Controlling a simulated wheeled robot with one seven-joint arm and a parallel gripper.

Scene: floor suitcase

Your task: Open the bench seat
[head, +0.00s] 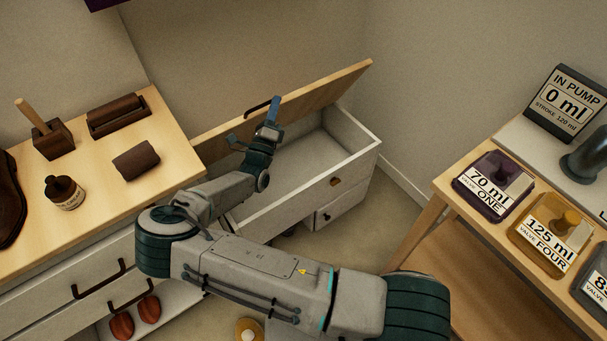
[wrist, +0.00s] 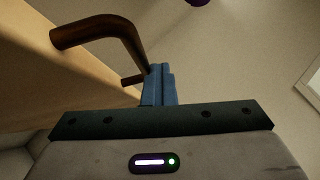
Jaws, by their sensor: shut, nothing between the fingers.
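The bench seat is a white box (head: 290,205) against the wall, with a pale wooden lid (head: 325,90). The lid is raised and tilted up, and the grey inside of the box shows below it. A dark bar handle (head: 257,106) sits at the lid. In the wrist view the lid (wrist: 50,90) fills the left side, with its brown handle (wrist: 95,30) curving toward the fingers. My gripper (head: 276,102) is over the open box beside the handle. Its blue fingers (wrist: 158,72) are shut and empty. I cannot tell whether they touch the handle.
At left, a wooden-topped cabinet (head: 180,175) carries a bottle (head: 64,192), brushes and a dark block. At right, a table (head: 448,200) holds labelled valve blocks (head: 495,185) and a pump sign (head: 566,103). Some floor (head: 375,225) is clear between bench and table.

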